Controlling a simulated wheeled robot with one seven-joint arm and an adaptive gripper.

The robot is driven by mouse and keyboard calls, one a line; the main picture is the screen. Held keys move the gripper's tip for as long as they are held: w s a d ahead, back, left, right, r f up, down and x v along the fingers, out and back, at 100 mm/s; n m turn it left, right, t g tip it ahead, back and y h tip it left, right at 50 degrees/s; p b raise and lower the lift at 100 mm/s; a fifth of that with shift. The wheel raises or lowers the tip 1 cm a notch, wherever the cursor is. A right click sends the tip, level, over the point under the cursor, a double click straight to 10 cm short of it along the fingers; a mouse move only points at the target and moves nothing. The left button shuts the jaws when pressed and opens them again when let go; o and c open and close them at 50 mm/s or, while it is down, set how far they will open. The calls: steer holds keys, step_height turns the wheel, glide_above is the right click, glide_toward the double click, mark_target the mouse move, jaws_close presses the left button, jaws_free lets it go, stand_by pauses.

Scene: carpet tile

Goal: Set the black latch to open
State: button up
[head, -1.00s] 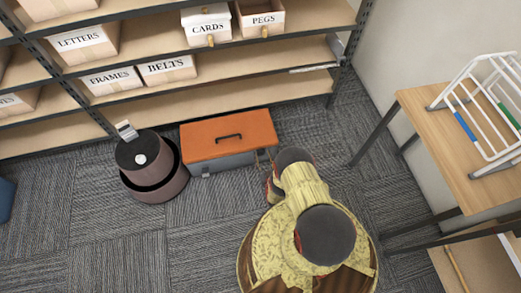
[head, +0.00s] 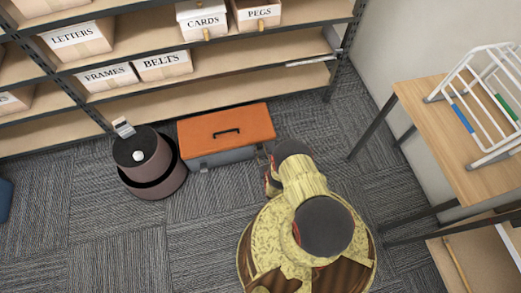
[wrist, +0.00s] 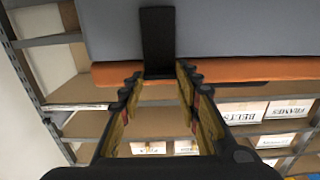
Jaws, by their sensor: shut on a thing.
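The toolbox has an orange lid (head: 205,132) and a grey body (head: 222,157); it stands on the carpet in front of the shelves, and its lid looks down. In the wrist view, which is upside down, the black latch (wrist: 157,35) is a flat strip on the grey wall, its end lying over the edge of the orange lid (wrist: 240,70). My gripper (wrist: 160,71) has its fingertips on both sides of that latch end, shut on it. In the head view my arm hides most of the gripper at the toolbox's right front corner.
A round brown container (head: 155,180) with a dark top stands just left of the toolbox. Shelves (head: 210,90) with labelled boxes run behind it. A wooden table (head: 440,130) with a white rack (head: 490,105) stands at the right.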

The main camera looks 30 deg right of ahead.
jaws_close()
